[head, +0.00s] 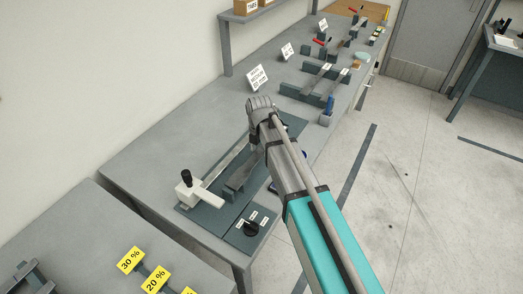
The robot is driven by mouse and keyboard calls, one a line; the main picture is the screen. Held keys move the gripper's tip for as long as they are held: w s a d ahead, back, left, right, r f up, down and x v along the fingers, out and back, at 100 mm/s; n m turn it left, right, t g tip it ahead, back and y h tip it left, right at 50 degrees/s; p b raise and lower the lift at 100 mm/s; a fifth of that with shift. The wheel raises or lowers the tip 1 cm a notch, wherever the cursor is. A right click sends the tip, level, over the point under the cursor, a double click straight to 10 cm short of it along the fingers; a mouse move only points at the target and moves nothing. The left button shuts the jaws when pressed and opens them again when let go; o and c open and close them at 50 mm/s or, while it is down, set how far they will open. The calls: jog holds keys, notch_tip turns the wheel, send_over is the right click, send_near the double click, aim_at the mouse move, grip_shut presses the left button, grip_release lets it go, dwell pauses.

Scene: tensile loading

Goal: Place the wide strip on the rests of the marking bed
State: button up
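My gripper (261,106) is over the middle of the long grey bench, with my arm reaching in from the lower right. Its fingertips are hidden, so I cannot tell whether it is open, shut or holding anything. Below it, toward the near end, a dark base plate (208,214) carries a white clamp with a black knob (188,184) and a long dark bar (240,176); it may be the marking bed. A pale strip-like edge (224,164) runs along it, partly hidden by my arm. Flat strips lie across dark rests (318,78) farther back; which one is wide I cannot tell.
A black dial (251,228) sits on a small panel at the near bench edge. White label cards (257,77) stand along the wall side. A blue-handled item (327,109) stands at the right edge. A second table (75,230) with yellow percentage signs (131,259) is at lower left.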

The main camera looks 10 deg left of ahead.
aim_at(260, 152)
jog(key=shift+o, duration=1)
jog(key=shift+r, duration=0.2)
notch_tip(260, 152, up, 12)
jog(key=p, duration=1.2)
jog(key=shift+f, duration=0.1)
